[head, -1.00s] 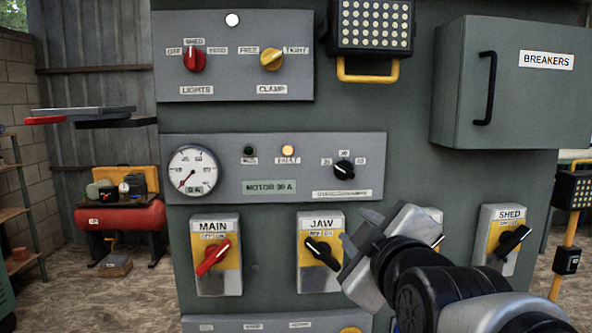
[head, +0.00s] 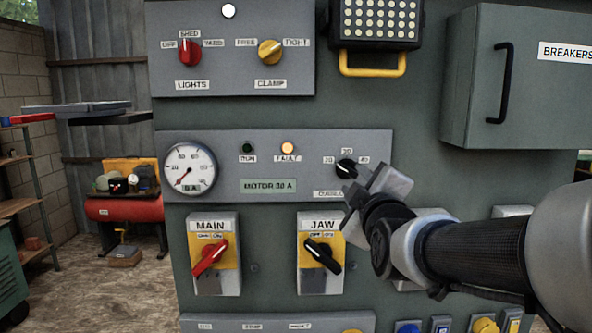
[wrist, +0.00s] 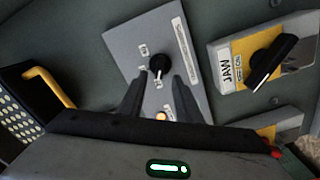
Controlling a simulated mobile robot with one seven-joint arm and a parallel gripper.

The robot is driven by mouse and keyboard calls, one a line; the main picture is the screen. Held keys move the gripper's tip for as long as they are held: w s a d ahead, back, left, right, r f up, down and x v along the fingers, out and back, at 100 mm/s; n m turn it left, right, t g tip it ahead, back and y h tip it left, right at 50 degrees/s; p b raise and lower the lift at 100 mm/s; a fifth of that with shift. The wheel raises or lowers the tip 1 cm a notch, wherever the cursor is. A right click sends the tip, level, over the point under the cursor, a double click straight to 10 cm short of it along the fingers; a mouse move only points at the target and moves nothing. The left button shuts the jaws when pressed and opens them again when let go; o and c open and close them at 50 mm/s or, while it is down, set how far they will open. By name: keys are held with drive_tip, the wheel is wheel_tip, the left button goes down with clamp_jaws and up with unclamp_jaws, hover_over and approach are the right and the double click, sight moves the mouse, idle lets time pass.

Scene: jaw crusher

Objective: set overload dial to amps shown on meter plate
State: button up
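The overload dial is a small black knob (head: 345,168) on the grey meter panel, with labels 20, 30 and 40 around it. In the wrist view the knob (wrist: 158,63) has a white mark that appears to point toward the 20 side. The green plate (head: 268,186) on the same panel reads MOTOR 30 A. My gripper (head: 362,190) is just below and right of the dial in the head view, covering part of the overload label. In the wrist view my gripper (wrist: 160,78) is open, its fingers apart and empty, with the knob just beyond and between the tips.
A round gauge (head: 189,169) and a lit fault lamp (head: 287,148) share the panel. The MAIN switch (head: 211,255) and JAW switch (head: 321,254) sit below. A lamp with a yellow handle (head: 372,64) and the breakers box (head: 515,80) stand out above.

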sight(349, 173)
drive_tip(key=w+p, duration=0.1)
drive_tip(key=w, duration=0.5)
drive_tip(key=shift+w, duration=0.35)
clamp_jaws()
